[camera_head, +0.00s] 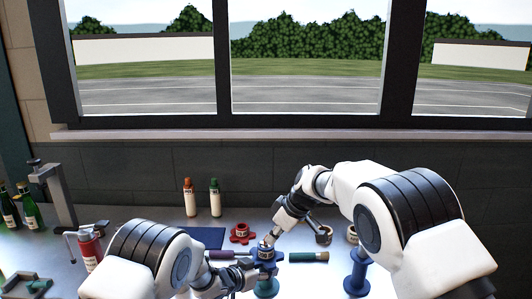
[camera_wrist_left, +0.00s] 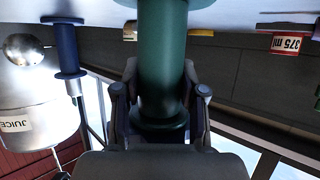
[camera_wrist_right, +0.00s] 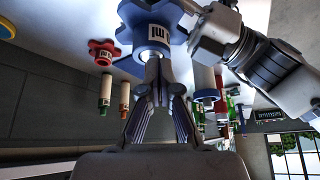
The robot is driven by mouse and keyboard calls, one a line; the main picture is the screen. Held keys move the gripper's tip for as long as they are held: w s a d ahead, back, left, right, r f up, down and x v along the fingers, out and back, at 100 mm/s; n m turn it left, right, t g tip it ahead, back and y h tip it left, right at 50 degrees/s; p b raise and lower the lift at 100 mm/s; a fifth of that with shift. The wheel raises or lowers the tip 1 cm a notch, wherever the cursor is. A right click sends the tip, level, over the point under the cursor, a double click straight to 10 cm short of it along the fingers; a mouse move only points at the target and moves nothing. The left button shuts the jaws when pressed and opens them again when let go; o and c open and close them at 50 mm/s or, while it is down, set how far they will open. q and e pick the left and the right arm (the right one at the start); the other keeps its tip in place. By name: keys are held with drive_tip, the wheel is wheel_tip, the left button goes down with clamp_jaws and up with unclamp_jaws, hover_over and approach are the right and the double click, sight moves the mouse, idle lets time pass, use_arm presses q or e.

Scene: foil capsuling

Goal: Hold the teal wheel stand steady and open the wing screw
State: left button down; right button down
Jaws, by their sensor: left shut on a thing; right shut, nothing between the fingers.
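The teal wheel stand (camera_head: 266,288) stands at the front middle of the bench with a blue labelled wheel (camera_head: 267,254) on top. Its teal post (camera_wrist_left: 162,60) fills the middle of the left wrist view, between the fingers of my left gripper (camera_wrist_left: 160,105), which is shut on it. My right gripper (camera_head: 270,238) is shut and empty, its fingertips at the blue wheel's labelled hub. The right wrist view shows the blue wheel (camera_wrist_right: 150,35) just beyond the closed fingertips; I cannot tell whether they touch. I cannot make out the wing screw.
A blue stand (camera_head: 357,275) is right of the teal one. A red wheel (camera_head: 242,233) lies behind, near a purple-handled tool (camera_head: 228,253) and a green cylinder (camera_head: 309,256). Two bottles (camera_head: 189,197) stand at the back. A clamp (camera_head: 55,190) and green bottles (camera_head: 30,208) are at left.

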drive_tip(key=shift+s+d, duration=0.25)
drive_tip(key=shift+r, duration=3)
drive_tip(key=shift+w+d+f, duration=0.25)
drive_tip(key=shift+f, duration=0.75)
drive_tip(key=shift+w+d+f, duration=0.2)
drive_tip(key=shift+w+f, duration=0.1)
drive_tip(key=shift+f, duration=0.7)
drive_tip(key=shift+w+d+f, duration=0.25)
drive_tip(key=shift+f, duration=0.75)
drive_tip(key=shift+a, duration=0.6)
drive_tip(key=shift+s+a, duration=0.35)
drive_tip(key=shift+s, duration=0.15)
